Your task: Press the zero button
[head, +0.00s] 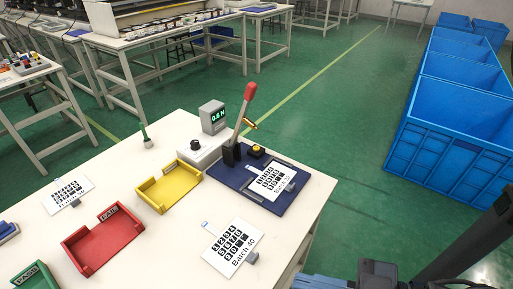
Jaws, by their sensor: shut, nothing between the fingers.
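A white keypad film (271,181) with black keys, with lettering that looks like "Batch 20", lies on a dark blue fixture plate (230,181). A second keypad film (233,247), marked "Batch 40", lies on the white table in front of it. A third film (68,194) lies at the table's left. The keys are too small to tell which one is zero. My gripper's fingers do not show. Dark parts of my arm show at the bottom right, apart from the films.
A red-handled lever (249,92), a gauge with a green display (213,117) and a yellow button (257,149) stand behind the fixture. Yellow (168,186), red (103,240) and green trays are on the table (163,245). Blue crates (450,130) stand right; green floor lies between.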

